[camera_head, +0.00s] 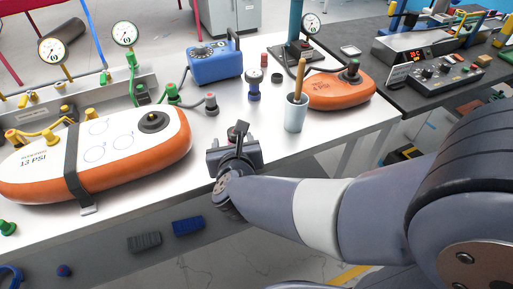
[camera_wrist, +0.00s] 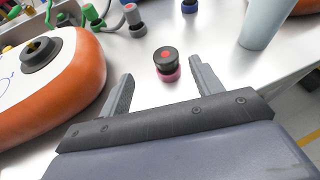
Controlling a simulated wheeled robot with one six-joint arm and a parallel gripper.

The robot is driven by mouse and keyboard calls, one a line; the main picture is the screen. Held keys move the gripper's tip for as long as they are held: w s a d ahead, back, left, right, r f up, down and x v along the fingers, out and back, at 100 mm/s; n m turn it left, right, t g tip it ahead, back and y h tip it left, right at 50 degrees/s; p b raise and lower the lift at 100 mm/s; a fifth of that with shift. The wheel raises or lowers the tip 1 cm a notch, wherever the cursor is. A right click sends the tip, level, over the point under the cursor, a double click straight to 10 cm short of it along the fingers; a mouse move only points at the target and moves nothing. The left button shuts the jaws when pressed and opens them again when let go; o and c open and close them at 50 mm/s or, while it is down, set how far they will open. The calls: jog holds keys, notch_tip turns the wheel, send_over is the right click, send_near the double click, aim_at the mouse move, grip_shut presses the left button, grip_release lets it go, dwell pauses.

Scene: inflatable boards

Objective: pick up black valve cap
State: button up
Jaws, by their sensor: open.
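A small black cap (camera_wrist: 166,56) with a red dot on top and a pink-red lower part stands upright on the white bench in the wrist view. My gripper (camera_wrist: 161,74) is open, with one finger to the left and one to the right of the cap. The cap lies around the line of the fingertips, and neither finger appears to touch it. In the head view my gripper (camera_head: 234,140) is over the bench's front edge and hides most of that spot; I cannot make out the cap clearly there.
An orange-white inflatable board (camera_head: 100,150) lies left of my gripper. A pale cup (camera_head: 296,113) with a wooden handle stands to the right. Behind are a blue-and-black cap (camera_head: 254,86), a blue box (camera_head: 214,63) and a smaller orange board (camera_head: 340,92).

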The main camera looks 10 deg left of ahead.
aim_at(235, 137)
jog(key=shift+d+f+m, duration=0.1)
jog(key=shift+f+m, duration=0.4)
jog(key=shift+f, duration=0.15)
jog(key=shift+w+d+f+m+h, duration=0.1)
jog(key=shift+d+m+h, duration=0.05)
jog(key=shift+m+h, duration=0.15)
jog(key=x, duration=1)
jog(key=shift+w+r, duration=0.2)
jog(key=shift+w, duration=0.1)
jog(key=shift+c, duration=0.3)
jog(key=c, duration=1)
